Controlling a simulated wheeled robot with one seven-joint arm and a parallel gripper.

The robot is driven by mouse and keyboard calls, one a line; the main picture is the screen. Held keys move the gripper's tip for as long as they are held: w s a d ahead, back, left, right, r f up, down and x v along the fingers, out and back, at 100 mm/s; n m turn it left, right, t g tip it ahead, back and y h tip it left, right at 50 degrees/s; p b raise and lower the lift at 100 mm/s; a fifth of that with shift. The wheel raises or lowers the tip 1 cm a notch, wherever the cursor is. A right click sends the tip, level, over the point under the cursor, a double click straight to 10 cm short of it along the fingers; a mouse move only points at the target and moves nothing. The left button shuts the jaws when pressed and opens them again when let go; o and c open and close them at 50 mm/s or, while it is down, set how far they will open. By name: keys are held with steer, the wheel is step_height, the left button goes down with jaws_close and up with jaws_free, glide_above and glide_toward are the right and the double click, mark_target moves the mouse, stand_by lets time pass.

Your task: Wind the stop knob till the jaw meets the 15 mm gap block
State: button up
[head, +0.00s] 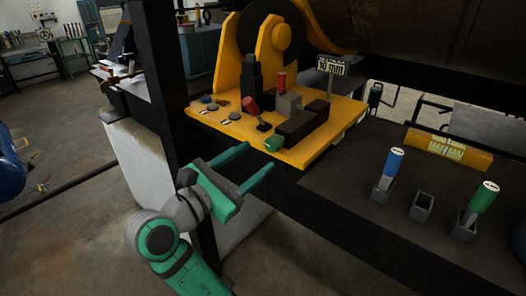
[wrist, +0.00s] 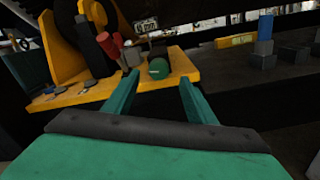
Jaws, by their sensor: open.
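The stop knob, a green round knob (head: 274,144), sits at the front edge of the yellow plate (head: 214,119), at the end of a black slide (head: 305,123). In the wrist view the knob (wrist: 159,69) shows between my fingertips, slightly beyond them. My gripper (head: 258,160) is open and empty, its fingers pointing at the knob without visibly gripping it. A grey block (head: 289,105) stands by the slide with a red-topped piece (head: 281,80) behind it. I cannot tell whether this piece is the 15 mm gap block, nor see the gap at the jaw.
A red-handled lever (head: 251,105) leans left of the knob. A sign (head: 332,66) reads 10 mm. On the dark bench right stand a blue-topped block (head: 393,161) and a green-topped block (head: 484,196) in holders, with an empty holder (head: 421,207) between. A yellow label bar (head: 450,152) lies behind.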

steer(key=shift+v, duration=1.45)
steer(key=shift+f, duration=0.15)
